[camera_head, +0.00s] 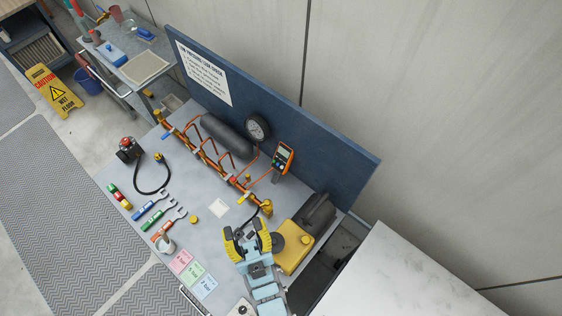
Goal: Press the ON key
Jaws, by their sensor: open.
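An orange handheld meter (284,158) with a pale display stands upright near the back panel, right of the round gauge. Small coloured keys show below its display, but their labels are too small to read, so I cannot tell which is the ON key. My gripper (246,230), with yellow and black fingers on a light blue arm, is over the front right part of the bench. It is open with nothing between its fingers. It is in front of the meter and to its lower left, clearly apart from it.
Orange pipework (208,150) with a grey cylinder (226,136) and a round gauge (257,127) runs along the blue panel (330,165). Wrenches (160,215) and coloured cards (192,272) lie left. A white surface (420,275) borders the right.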

